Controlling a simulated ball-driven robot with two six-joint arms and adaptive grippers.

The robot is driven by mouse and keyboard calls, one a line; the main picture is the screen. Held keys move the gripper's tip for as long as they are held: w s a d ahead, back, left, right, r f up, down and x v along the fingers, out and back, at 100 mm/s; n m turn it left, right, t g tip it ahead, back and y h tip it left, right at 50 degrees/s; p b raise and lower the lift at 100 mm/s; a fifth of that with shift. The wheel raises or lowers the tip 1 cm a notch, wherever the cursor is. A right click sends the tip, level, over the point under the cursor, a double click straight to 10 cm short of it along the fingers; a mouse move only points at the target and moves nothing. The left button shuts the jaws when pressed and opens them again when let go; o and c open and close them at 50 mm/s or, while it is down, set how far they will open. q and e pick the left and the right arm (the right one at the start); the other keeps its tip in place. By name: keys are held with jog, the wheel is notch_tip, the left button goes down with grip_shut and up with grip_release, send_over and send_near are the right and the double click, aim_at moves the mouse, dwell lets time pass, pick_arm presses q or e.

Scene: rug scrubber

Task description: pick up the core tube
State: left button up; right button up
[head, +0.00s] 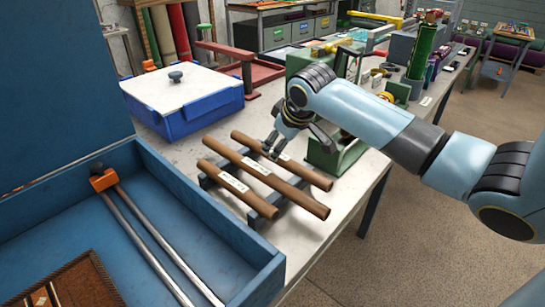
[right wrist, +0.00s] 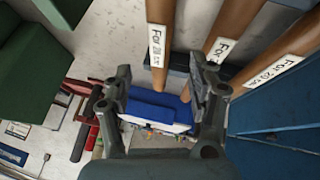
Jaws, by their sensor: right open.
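Three brown cardboard core tubes lie side by side across a dark rack (head: 264,222) on the grey bench: a far tube (head: 307,173), a middle tube (head: 298,198) and a near tube (head: 256,203). Each carries a white label; in the right wrist view labels starting "For" show. My right gripper (head: 272,148) is open and empty, close over the far tube near its label. My left gripper is not in view.
A blue box with a white lid (head: 170,92) stands behind the tubes at left. A large open blue case (head: 205,215) with metal rods fills the left front. A green machine (head: 335,155) stands right of the tubes. The bench's front right is bare.

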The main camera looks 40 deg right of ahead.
jog(key=x, duration=0.7)
jog(key=shift+s+f, duration=0.15)
jog(key=shift+s, duration=0.25)
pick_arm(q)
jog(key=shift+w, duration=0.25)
pick_arm(e)
jog(key=shift+c, duration=0.4)
jog(key=shift+s, duration=0.1)
jog(key=shift+c, duration=1.1)
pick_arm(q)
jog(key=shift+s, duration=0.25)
pick_arm(e)
grip_shut()
